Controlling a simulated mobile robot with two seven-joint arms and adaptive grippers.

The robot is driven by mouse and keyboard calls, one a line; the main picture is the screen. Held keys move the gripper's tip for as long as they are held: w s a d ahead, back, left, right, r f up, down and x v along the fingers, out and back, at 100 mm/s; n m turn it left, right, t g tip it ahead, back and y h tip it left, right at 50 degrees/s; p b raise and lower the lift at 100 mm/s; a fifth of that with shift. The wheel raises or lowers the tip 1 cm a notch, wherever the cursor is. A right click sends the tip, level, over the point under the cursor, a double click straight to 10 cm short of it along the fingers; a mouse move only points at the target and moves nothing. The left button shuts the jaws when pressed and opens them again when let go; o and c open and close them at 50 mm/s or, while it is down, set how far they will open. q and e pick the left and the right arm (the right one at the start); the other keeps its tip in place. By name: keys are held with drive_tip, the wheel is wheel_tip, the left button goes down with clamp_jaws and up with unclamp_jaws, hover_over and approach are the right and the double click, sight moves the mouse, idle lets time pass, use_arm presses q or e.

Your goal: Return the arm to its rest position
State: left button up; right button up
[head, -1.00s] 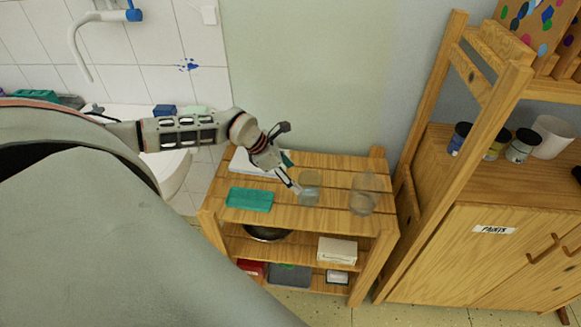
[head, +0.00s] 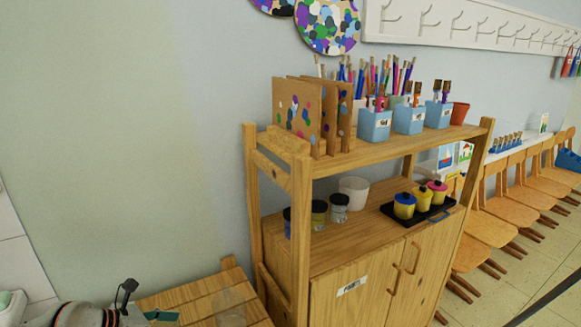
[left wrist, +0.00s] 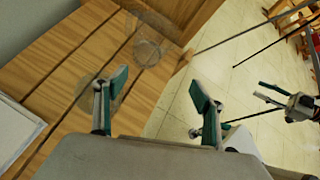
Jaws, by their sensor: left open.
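My left arm (head: 85,316) shows at the bottom left of the head view, over the left end of the wooden shelf; its gripper is mostly cut off by the frame edge. In the left wrist view my left gripper (left wrist: 160,90) is open, with its two teal-padded fingers apart and nothing between them. One clear glass (left wrist: 146,52) stands on the shelf beyond the fingers. Another clear glass (left wrist: 86,92) is partly hidden behind the left finger. What looks like my right gripper (left wrist: 275,97) is small at the right edge; its jaw opening is unclear.
The slatted wooden shelf (head: 180,299) is beside a tall wooden cabinet (head: 335,299). The cabinet holds paint jars (head: 339,208), a white pot (head: 354,190) and blue brush holders (head: 409,118). A white sheet or tray (left wrist: 18,130) lies on the shelf. Floor (left wrist: 228,60) is open right of the shelf.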

use_arm(q)
drive_tip(key=d+r+n+t+h, duration=0.35)
drive_tip(key=d+r, duration=0.35)
drive_tip(key=d, duration=0.3)
wheel_tip(320, 180, up, 9)
drive_tip(key=d+n+t+y, duration=0.1)
drive_tip(key=n+t+y, duration=0.1)
drive_tip(key=n+t, duration=0.6)
drive_tip(key=s+a+f+n+g+y, duration=0.2)
drive_tip(key=s+a+f+n+y, duration=0.15)
drive_tip(key=a+n+y, duration=0.45)
drive_tip(key=s+a+f+n+g+y, duration=0.2)
drive_tip(key=s+a+f+n+y, duration=0.25)
drive_tip(key=n, duration=0.65)
drive_tip(key=s+a+f+n+g+y, duration=0.1)
drive_tip(key=s+a+f+n+g, duration=0.2)
drive_tip(key=s, duration=0.4)
drive_tip(key=s+a+f+n+g, duration=0.2)
drive_tip(key=s+f+g, duration=0.2)
drive_tip(key=s+f, duration=0.15)
drive_tip(key=d+f+n+t+h, duration=0.3)
drive_tip(key=d+f+h, duration=0.4)
drive_tip(key=d+f, duration=0.6)
drive_tip(key=d, duration=0.3)
drive_tip(key=shift+w+d+f+t, duration=0.2)
drive_tip(key=shift+w+t, duration=0.1)
drive_tip(key=shift+t, duration=0.05)
